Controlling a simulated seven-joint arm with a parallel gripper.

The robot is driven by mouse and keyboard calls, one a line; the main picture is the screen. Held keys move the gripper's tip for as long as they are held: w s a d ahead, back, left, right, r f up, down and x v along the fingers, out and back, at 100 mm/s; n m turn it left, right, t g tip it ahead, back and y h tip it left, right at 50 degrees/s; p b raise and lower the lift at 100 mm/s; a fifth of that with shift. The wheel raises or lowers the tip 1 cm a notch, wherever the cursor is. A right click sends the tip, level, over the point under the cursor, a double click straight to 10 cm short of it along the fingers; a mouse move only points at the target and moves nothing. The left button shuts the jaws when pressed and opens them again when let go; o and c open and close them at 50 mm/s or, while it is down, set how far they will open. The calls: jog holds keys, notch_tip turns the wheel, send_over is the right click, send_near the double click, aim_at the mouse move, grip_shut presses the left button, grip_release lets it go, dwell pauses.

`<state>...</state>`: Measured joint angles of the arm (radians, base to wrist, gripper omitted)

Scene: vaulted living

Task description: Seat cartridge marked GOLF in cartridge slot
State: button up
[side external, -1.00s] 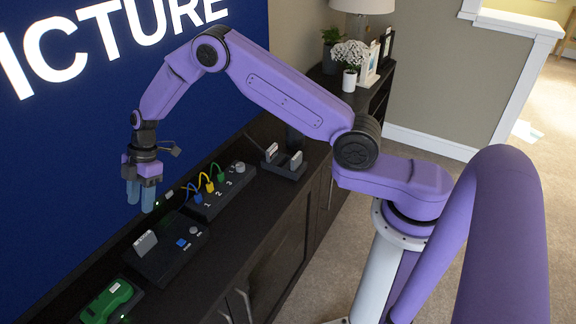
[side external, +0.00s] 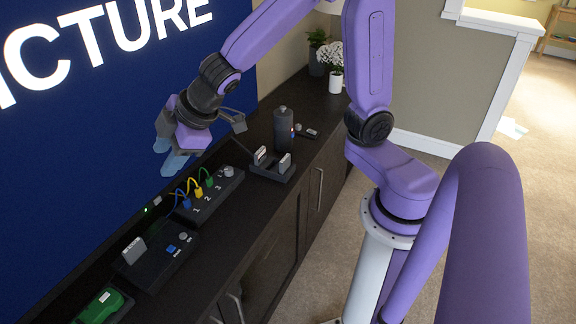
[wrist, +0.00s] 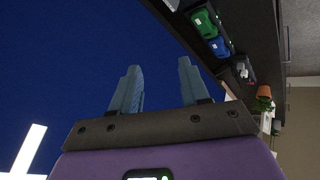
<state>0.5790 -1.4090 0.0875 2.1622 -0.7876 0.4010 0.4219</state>
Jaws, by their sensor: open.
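My gripper (side external: 168,155) is open and empty, raised above the cabinet top near the blue wall screen, its fingers tilted down and left. In the wrist view its two blue fingers (wrist: 158,80) are spread apart with nothing between them. A grey cartridge (side external: 134,250) stands upright in the black unit (side external: 155,268) with a blue button and a round knob, at lower left. A black holder (side external: 272,174) farther back carries two upright grey cartridges, a left one (side external: 260,156) and a right one (side external: 285,163). The cartridge markings are too small to read, so I cannot tell which is GOLF.
A block (side external: 208,196) with blue, yellow and green cables, numbered 1 to 3, lies between unit and holder. A green device (side external: 102,306) sits at front left. A dark bottle (side external: 284,130) stands behind the holder; white flowers (side external: 332,62) are farther back.

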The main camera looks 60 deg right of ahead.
jog(key=s+d+f+g+h, duration=0.1)
jog(key=s+d+g, duration=0.2)
jog(key=s, duration=0.9)
jog(key=s+d+f+g+h, duration=0.1)
jog(key=s+d+f+g, duration=0.1)
jog(key=s+d, duration=0.7)
jog(key=s+g, duration=0.1)
jog(key=s, duration=0.3)
jog(key=shift+g, duration=0.4)
